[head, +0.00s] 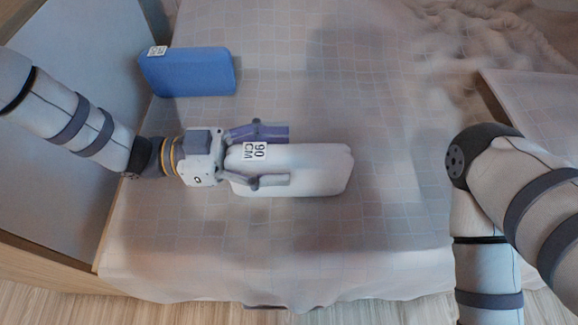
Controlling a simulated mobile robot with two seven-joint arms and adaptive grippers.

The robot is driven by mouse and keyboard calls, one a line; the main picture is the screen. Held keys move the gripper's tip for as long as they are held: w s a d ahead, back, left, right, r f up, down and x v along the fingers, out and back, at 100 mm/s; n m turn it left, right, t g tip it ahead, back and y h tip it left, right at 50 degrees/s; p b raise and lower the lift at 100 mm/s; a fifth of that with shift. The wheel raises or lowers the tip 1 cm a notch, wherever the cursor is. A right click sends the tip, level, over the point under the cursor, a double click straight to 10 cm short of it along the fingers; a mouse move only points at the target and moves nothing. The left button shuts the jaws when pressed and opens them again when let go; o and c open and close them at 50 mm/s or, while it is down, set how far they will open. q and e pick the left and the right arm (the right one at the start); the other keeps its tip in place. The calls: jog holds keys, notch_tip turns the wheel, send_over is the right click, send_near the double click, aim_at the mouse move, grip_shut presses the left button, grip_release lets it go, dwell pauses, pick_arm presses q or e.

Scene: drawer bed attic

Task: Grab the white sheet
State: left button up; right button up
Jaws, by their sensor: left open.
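The white sheet (315,170) is a folded, padded white bundle with a "90 CM" label, lying on the bed in the middle of the head view. My left gripper (270,158) comes in from the left with its fingers open. One finger lies along the far side of the sheet and the other over its near part. Whether the fingers touch it I cannot tell. My right arm shows at the right edge, but its gripper is out of view.
A blue folded bundle (187,72) with a label lies at the back left of the bed. A bed (390,215) with a checked cover holds both. A wooden-edged panel (60,190) stands at the left. The bed right of the white sheet is clear.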

pick_arm(q)
grip_shut()
